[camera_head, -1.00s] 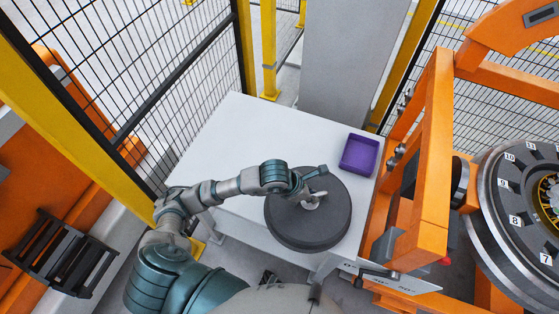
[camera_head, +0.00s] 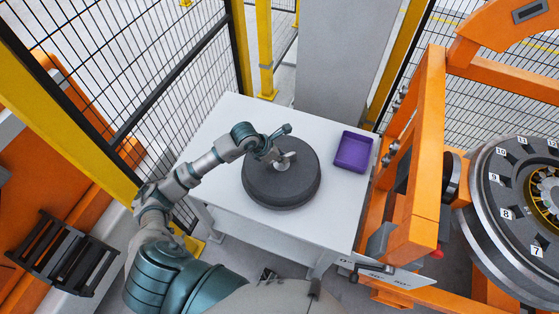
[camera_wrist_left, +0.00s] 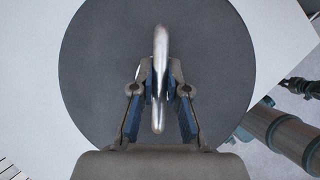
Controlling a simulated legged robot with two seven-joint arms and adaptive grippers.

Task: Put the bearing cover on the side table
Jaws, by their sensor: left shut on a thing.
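The bearing cover is a thick dark grey disc (camera_head: 270,193) with a bright metal handle (camera_head: 288,159) at its centre. My left gripper (camera_head: 280,158) is shut on that handle. The white side table (camera_head: 222,128) lies under the disc, and the disc is wholly within the tabletop's outline. I cannot tell whether the disc touches the top or hangs just above it. In the left wrist view the fingers (camera_wrist_left: 159,86) close on the handle (camera_wrist_left: 160,45) from both sides, with the disc (camera_wrist_left: 92,62) behind. My right gripper is not in view.
A purple tray (camera_head: 353,152) stands on the table's right side, beside the disc. An orange gantry frame (camera_head: 425,150) with a large numbered wheel (camera_head: 515,210) is at the right. Mesh fencing (camera_head: 120,70) and a grey pillar (camera_head: 345,60) border the table. The table's left part is bare.

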